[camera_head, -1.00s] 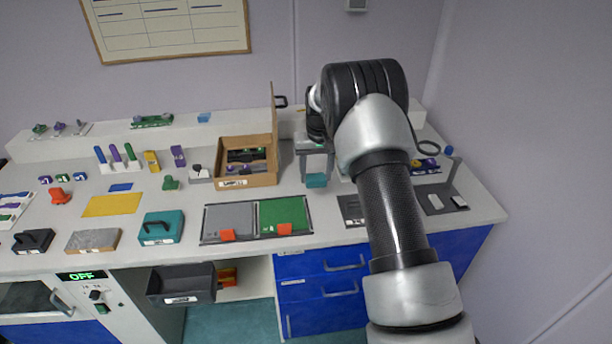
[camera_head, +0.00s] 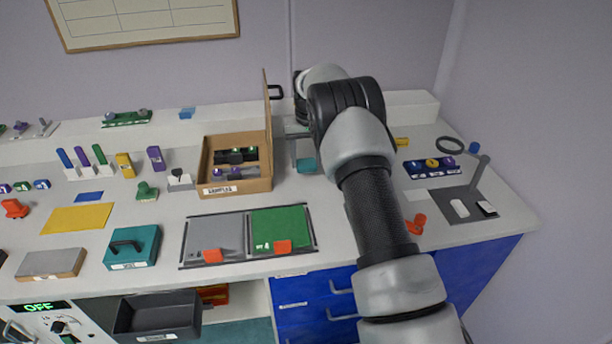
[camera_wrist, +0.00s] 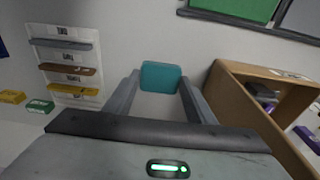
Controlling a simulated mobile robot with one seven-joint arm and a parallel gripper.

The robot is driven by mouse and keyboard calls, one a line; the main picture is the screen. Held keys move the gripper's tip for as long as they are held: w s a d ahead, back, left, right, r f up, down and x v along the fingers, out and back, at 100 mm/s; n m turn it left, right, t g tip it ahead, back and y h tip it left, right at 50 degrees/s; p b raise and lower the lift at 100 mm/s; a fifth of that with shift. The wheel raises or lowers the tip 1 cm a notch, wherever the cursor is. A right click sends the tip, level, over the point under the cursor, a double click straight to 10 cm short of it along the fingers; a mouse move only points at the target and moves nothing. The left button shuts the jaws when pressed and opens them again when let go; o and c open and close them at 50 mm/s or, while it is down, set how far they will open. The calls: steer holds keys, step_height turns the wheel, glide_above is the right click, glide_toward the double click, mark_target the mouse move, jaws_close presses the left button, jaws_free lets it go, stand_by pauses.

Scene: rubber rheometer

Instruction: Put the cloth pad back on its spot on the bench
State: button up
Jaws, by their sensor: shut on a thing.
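My gripper (camera_wrist: 160,90) is shut on a small teal pad (camera_wrist: 160,77), which I take to be the cloth pad. The pad sits between the two grey fingertips in the wrist view, above the pale bench top. In the head view the pad (camera_head: 306,165) hangs below my gripper, just right of the cardboard box. My arm hides the bench behind it and part of the gripper. I cannot tell which bare patch of the bench (camera_head: 340,240) is the pad's spot.
The open cardboard box (camera_head: 237,187) stands close to the left of the pad. The grey and green tray (camera_head: 282,232) lies in front. At the right are a dark mat (camera_head: 455,203) with a stand, an orange piece (camera_head: 416,223) and a blue rack (camera_head: 432,168).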

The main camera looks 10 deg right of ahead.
mark_target(306, 172)
steer(key=shift+f, duration=2.65)
steer(key=shift+f, duration=0.1)
steer(key=o, duration=1)
